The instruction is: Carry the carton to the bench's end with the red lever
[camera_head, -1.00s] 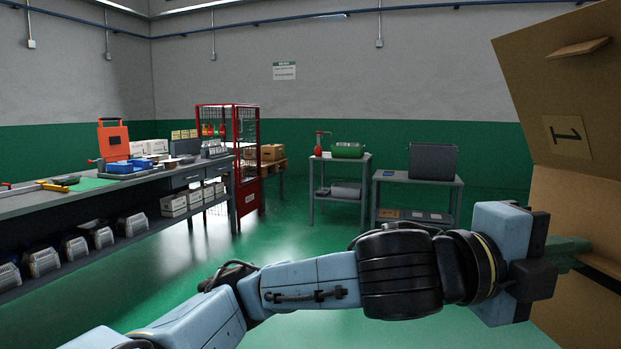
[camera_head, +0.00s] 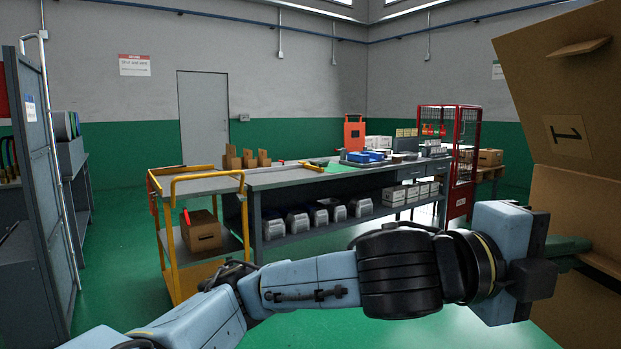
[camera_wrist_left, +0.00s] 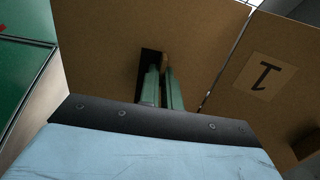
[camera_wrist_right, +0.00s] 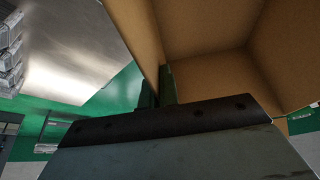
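The carton (camera_head: 530,95) is large and brown, with a "1" label, and fills the right edge of the head view, cut off by the frame. My left gripper (camera_head: 568,247) is at its near side. In the left wrist view my left fingers (camera_wrist_left: 161,88) are close together at a dark slot in the carton wall (camera_wrist_left: 100,50), with a tan strip between them. In the right wrist view my right fingers (camera_wrist_right: 159,88) close on a carton wall (camera_wrist_right: 140,25). The workbench (camera_head: 290,178) stands ahead.
A yellow-framed cart (camera_head: 172,250) holding a small brown box (camera_head: 201,232) stands against the bench's left end. A grey panel (camera_head: 40,180) stands at far left. A red wire cage (camera_head: 460,150) is beyond the bench's right end. Green floor is open left of the cart.

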